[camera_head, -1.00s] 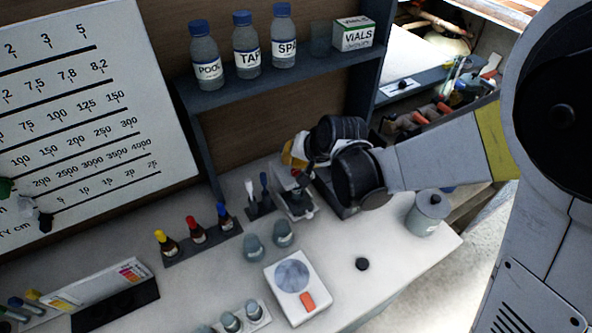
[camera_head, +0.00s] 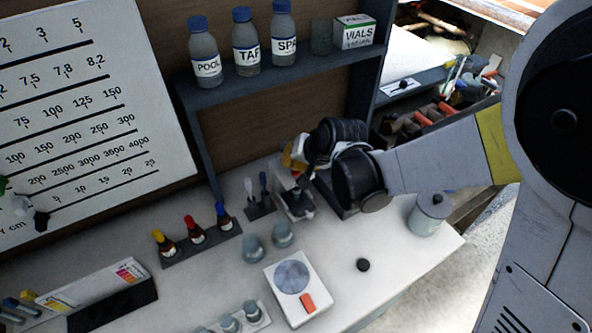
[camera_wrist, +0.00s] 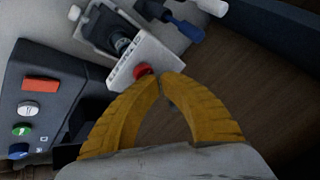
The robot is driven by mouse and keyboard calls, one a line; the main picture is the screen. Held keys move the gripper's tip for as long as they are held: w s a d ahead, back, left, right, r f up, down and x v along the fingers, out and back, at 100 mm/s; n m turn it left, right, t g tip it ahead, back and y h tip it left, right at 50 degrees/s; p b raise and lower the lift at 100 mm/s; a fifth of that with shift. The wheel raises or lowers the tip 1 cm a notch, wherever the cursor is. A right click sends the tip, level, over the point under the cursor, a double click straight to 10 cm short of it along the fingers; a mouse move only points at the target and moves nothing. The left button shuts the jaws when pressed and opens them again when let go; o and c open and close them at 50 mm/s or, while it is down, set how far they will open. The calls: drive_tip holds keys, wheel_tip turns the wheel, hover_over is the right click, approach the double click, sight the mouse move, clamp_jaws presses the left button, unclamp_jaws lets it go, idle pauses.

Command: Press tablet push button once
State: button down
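A pale tablet dispenser with a small round red push button (camera_wrist: 143,71) is at the top middle of the wrist view. In the head view the pale dispenser (camera_head: 301,209) stands on the bench behind the grey cups, partly hidden by my arm. My gripper (camera_wrist: 165,76) has its yellow fingers brought together at the tips. The tips appear just right of the red button in the wrist view; whether they touch it I cannot tell. Nothing shows between the fingers. In the head view the gripper (camera_head: 299,152) is above and beside the dispenser, mostly hidden by the wrist.
A dark meter with a red panel and white, green and blue buttons (camera_wrist: 36,108) is left of the gripper. Two small brushes (camera_head: 256,192) stand left of the dispenser. Grey cups (camera_head: 253,248) and a white scale (camera_head: 314,283) are in front. A bottle shelf (camera_head: 280,76) overhangs behind.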

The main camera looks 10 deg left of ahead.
drive_tip(key=shift+f, duration=0.3)
drive_tip(key=shift+r, duration=0.1)
idle(0.3)
drive_tip(key=shift+r+p, duration=0.4)
drive_tip(key=shift+r, duration=0.45)
drive_tip(key=shift+r+p, duration=1.85)
drive_tip(key=shift+r, duration=0.7)
